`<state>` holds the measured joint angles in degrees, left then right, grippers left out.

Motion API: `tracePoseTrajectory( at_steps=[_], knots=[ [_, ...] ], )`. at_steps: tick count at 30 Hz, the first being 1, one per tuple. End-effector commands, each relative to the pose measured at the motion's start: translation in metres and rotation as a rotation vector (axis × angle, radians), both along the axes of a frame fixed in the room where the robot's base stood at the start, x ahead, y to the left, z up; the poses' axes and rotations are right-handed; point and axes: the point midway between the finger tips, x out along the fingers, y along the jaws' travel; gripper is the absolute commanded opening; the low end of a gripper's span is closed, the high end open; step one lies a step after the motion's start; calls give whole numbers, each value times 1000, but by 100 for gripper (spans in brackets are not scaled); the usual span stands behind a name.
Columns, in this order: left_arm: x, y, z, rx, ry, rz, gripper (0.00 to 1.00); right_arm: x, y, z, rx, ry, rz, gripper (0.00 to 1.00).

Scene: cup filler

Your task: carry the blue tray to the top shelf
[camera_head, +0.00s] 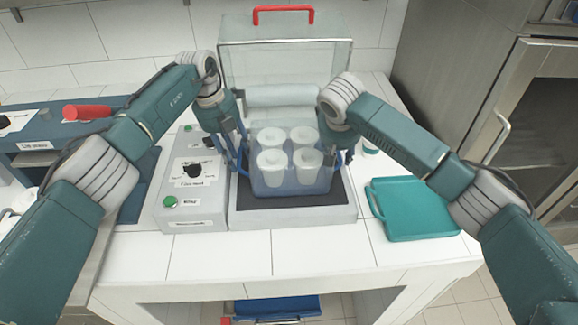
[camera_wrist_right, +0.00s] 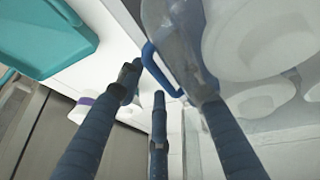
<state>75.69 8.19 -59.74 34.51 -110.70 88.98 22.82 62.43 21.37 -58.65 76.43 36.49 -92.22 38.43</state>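The see-through blue tray (camera_head: 292,186) sits on the dark plate of the filling machine and holds several white lidded cups (camera_head: 271,168). My left gripper (camera_head: 238,160) is at the tray's left side by its blue handle; whether its fingers are closed is too small to tell. My right gripper (camera_head: 336,155) is at the tray's right side. In the right wrist view its fingers (camera_wrist_right: 165,85) are spread apart, with the tray's blue handle (camera_wrist_right: 157,68) between them near the tips. I cannot clearly make out the top shelf.
A teal tray (camera_head: 412,210) lies on the counter at the right. A grey control box (camera_head: 190,185) with green buttons stands left of the machine. The clear cover (camera_head: 285,68) with a red handle stands raised behind. A steel cabinet (camera_head: 535,120) is at the far right.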

Motion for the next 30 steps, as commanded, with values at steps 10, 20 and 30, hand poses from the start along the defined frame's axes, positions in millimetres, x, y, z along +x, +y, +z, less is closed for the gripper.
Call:
tracePoseTrajectory(
  at_steps=[10, 20, 30],
  knots=[
    [0, -1, -7, 1, -1, 0, 36, 3, -1, -7, 0, -1, 1, 37],
    [0, -1, -7, 0, -1, 0, 0, 3, -1, -6, 1, 0, 1, 0],
    [1, -2, -3, -2, -3, 0, 0, 3, 0, -2, 1, -3, 2, 0]
  ],
)
